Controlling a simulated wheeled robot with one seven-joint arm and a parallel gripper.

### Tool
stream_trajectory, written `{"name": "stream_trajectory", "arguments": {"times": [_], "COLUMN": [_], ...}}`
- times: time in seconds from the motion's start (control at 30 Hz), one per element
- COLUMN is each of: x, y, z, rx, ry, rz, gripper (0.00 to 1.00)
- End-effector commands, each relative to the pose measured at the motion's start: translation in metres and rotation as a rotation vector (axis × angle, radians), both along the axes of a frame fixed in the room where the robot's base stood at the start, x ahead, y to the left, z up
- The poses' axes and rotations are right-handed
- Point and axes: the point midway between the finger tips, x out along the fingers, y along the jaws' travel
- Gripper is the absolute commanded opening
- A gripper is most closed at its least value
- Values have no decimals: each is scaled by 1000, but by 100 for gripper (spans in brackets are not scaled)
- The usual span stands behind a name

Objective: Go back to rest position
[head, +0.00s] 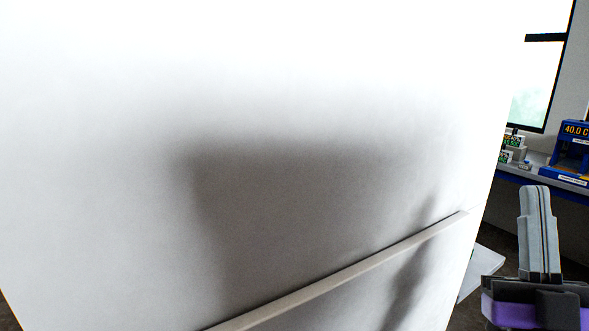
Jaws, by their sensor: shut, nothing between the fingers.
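My gripper (538,190) shows at the lower right of the head view, pointing up. Its two light grey fingers are closed together with nothing between them, above a dark and purple body. It is to the right of a large white panel and apart from it in the picture. The rest of my arm is out of view.
The large white panel (110,220) fills most of the view, with a pale ledge (340,282) slanting across its lower part. At right, a bench holds a blue device (572,150) reading "40.0 C" and small display boxes (512,148). A window (535,75) is behind.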

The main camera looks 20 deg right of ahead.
Motion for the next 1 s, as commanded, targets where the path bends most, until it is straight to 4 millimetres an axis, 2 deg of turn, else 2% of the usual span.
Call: {"name": "stream_trajectory", "arguments": {"times": [0.03,0.27,0.47,0.7,0.9,1.0], "x": [0,-12,-39,-96,-157,-186], "y": [4,26,57,98,125,135], "z": [-22,-112,-190,-270,-318,-336], "rx": [69,314,470,572,568,540], "ry": [37,220,421,697,942,1059], "rz": [24,109,177,249,308,339], "gripper": [0,0,0,0,0,0]}}
